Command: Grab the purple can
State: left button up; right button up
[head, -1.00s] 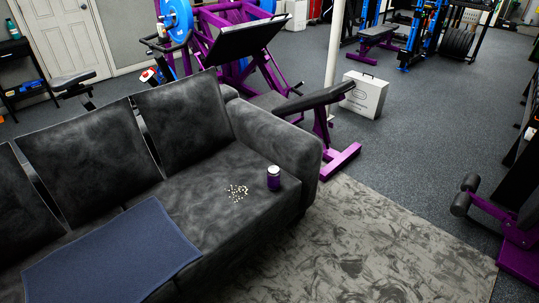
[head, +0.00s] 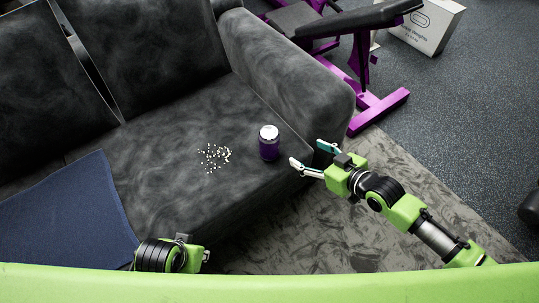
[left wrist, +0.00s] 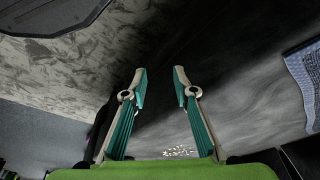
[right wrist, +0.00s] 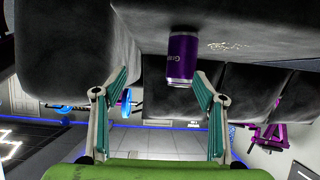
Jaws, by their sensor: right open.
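The purple can (head: 269,143) stands upright on the seat of the dark grey couch, near the armrest, with a pale lid. My right gripper (head: 308,158) is open just right of the can, its fingers pointing at it and not touching it. In the right wrist view the can (right wrist: 182,57) shows beyond and between the open fingertips (right wrist: 158,85). My left gripper is partly seen at the bottom of the head view, its fingers hidden there. In the left wrist view its fingers (left wrist: 160,75) are apart, with nothing between them.
White pills or crumbs (head: 214,157) lie scattered left of the can on the couch (head: 165,125). A blue cloth (head: 75,215) covers the left part of the seat. The couch armrest (head: 285,75) rises behind the can. A purple gym machine (head: 375,108) stands beyond the armrest.

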aim_at(276, 143)
jog(key=s+a+r+n+y+b, duration=0.1)
jog(key=s+a+r+b, duration=0.1)
jog(key=a+r, duration=0.15)
pick_arm(q)
jog(key=v, duration=0.6)
pick_arm(e)
jog(key=b+x, duration=0.1)
jog(key=x, duration=0.7)
jog(key=shift+a+f, duration=0.2)
jog(key=shift+a, duration=0.15)
jog(key=shift+w+a+f+b, duration=0.1)
jog(key=shift+w+b, duration=0.1)
jog(key=shift+b, duration=0.15)
jog(key=shift+w+a+f+b, duration=0.3)
jog(key=shift+w+b, duration=0.05)
jog(key=shift+w, duration=0.15)
jog(key=b+x, duration=0.1)
jog(key=x, duration=0.2)
jog(key=shift+w+a, duration=0.1)
jog(key=shift+w, duration=0.1)
pick_arm(q)
jog(key=w+t, duration=0.1)
jog(key=w, duration=0.1)
jog(key=w+d+t, duration=0.1)
jog(key=w, duration=0.2)
jog(key=w+d+r+t+h, duration=0.1)
jog(key=w+t, duration=0.1)
jog(key=shift+w, duration=0.2)
pick_arm(e)
jog(key=shift+c, duration=0.5)
